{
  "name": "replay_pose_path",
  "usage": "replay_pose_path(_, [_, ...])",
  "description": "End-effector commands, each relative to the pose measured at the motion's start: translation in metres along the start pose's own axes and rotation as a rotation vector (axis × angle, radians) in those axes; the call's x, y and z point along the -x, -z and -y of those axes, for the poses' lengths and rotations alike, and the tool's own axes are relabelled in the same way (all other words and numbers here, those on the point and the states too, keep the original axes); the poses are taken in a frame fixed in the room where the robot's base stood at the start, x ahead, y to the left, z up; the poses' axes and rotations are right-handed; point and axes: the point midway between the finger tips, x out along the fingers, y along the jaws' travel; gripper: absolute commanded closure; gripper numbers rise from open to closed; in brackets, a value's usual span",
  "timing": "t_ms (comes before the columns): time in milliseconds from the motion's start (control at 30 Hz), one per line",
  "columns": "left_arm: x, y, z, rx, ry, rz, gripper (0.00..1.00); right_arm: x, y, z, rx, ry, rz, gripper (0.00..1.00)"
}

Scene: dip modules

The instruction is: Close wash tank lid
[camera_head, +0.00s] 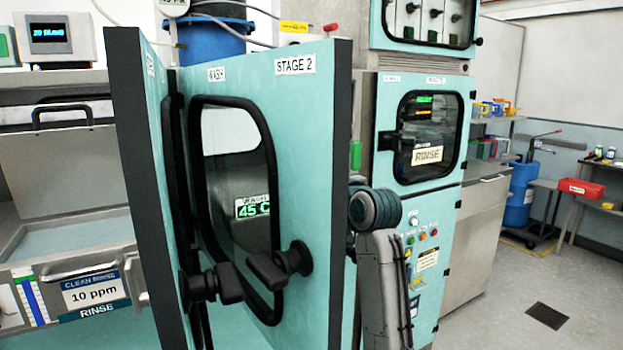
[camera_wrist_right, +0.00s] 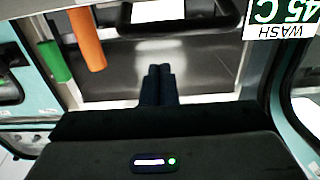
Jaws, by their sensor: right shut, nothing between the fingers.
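My right gripper (camera_wrist_right: 158,72) is shut and empty in the right wrist view, its dark fingers pointing at a grey, shiny steel surface (camera_wrist_right: 200,55). I cannot tell whether this surface is the wash tank lid or whether the fingers touch it. An upside-down WASH 45 C sign (camera_wrist_right: 283,18) shows at the upper right. In the head view my right arm (camera_head: 382,270) reaches behind the teal STAGE 2 door (camera_head: 310,130), which hides its gripper. The 45 C sign (camera_head: 252,207) shows through the door window. My left gripper is not in view.
A second teal door edge (camera_head: 130,130) stands open at left. Black door handles (camera_head: 278,265) stick out. An orange cylinder (camera_wrist_right: 87,38) and a green one (camera_wrist_right: 54,62) are near the gripper. A steel rinse tank with a raised lid (camera_head: 70,165) stands left.

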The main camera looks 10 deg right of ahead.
Motion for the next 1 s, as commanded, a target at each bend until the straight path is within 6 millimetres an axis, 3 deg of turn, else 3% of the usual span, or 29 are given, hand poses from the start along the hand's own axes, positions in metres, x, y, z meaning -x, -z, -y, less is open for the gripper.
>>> replay_pose_path(33, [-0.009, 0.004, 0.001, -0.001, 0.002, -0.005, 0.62, 0.002, -0.012, 0.000, -0.001, 0.000, -0.022, 1.00])
replay_pose_path(300, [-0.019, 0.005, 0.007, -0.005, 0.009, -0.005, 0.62, 0.007, -0.032, 0.000, 0.000, 0.000, -0.016, 1.00])
replay_pose_path(1000, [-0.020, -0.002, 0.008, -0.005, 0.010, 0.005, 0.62, 0.006, -0.041, 0.000, -0.002, 0.001, -0.002, 1.00])
